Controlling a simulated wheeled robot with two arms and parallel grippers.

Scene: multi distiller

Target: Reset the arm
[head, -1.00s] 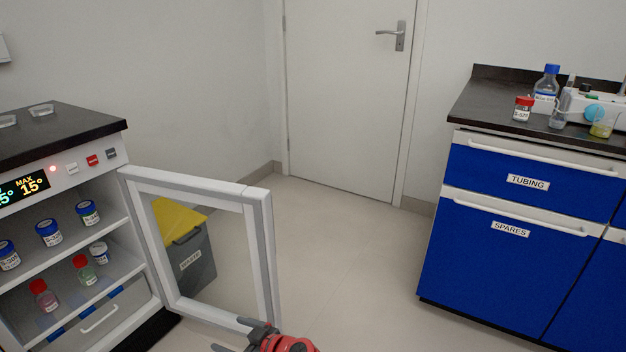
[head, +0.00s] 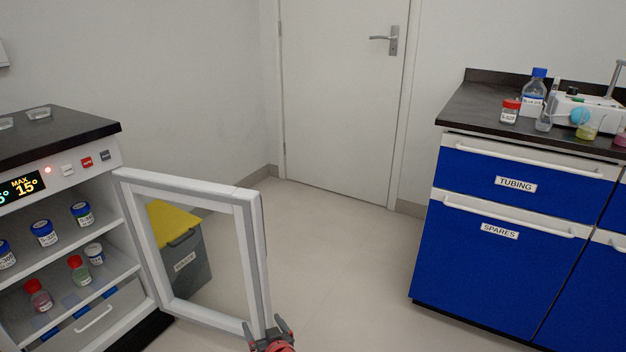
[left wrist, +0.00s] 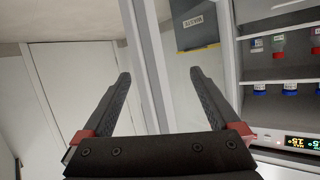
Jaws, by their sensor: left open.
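My left gripper (head: 268,333) is at the bottom of the head view, in front of the lower free corner of the open glass cabinet door (head: 262,240). In the left wrist view my left gripper (left wrist: 160,95) has its two dark fingers spread wide with nothing held between them. The door's white frame (left wrist: 155,60) shows between and beyond the fingers; I cannot tell whether they touch it. My right gripper is in neither view.
The cooled cabinet (head: 60,155) stands open at the left with several capped jars on its shelves. A grey bin with a yellow lid (head: 175,222) stands behind the glass door. A blue drawer bench (head: 490,255) is at the right. The floor between (head: 340,250) is clear.

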